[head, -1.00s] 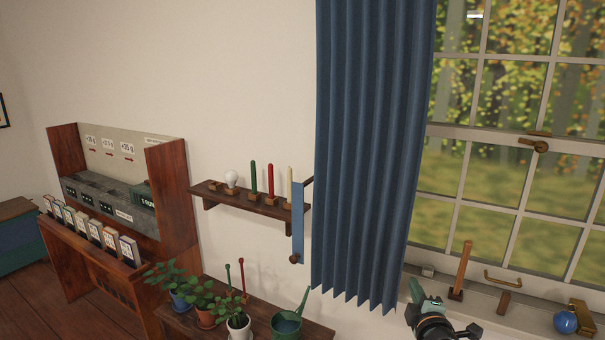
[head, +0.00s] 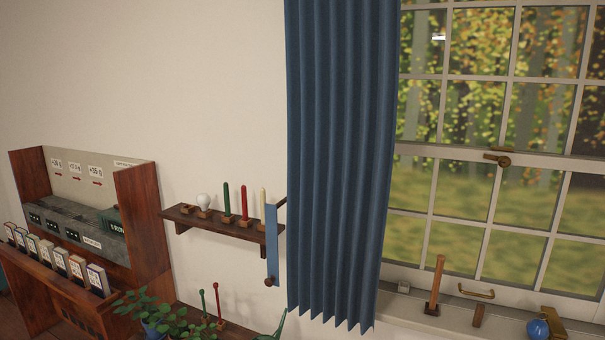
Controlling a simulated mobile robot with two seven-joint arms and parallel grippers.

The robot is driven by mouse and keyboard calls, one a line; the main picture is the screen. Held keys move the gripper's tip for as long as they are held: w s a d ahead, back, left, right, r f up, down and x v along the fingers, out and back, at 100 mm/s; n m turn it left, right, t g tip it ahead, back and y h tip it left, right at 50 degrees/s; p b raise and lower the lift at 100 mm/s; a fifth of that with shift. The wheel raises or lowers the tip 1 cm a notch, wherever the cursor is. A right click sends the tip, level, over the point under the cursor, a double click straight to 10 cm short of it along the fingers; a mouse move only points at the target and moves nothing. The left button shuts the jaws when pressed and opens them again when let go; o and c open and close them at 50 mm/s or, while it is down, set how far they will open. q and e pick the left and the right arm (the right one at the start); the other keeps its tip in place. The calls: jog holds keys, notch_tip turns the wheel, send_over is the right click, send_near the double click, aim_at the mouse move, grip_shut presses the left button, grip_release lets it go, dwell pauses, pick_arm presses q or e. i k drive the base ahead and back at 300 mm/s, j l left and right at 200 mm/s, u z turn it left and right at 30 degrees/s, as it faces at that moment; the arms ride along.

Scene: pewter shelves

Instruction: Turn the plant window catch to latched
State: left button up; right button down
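The brass window catch (head: 500,160) sits on the middle rail of the sash window (head: 440,152), at the right of the head view. Its round pivot is at the right, and a short arm reaches left from it, lying roughly along the rail. I cannot tell from this distance whether it is latched. Neither of my grippers is in view.
A blue curtain (head: 340,170) hangs left of the window. The sill (head: 400,312) holds an orange-brown upright stick (head: 436,284), a blue ball (head: 538,329) and small blocks. A brass handle (head: 477,292) is on the lower sash. A wall shelf (head: 225,223) holds candles.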

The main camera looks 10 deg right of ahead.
aim_at(504, 161)
jog(key=z, duration=1.3)
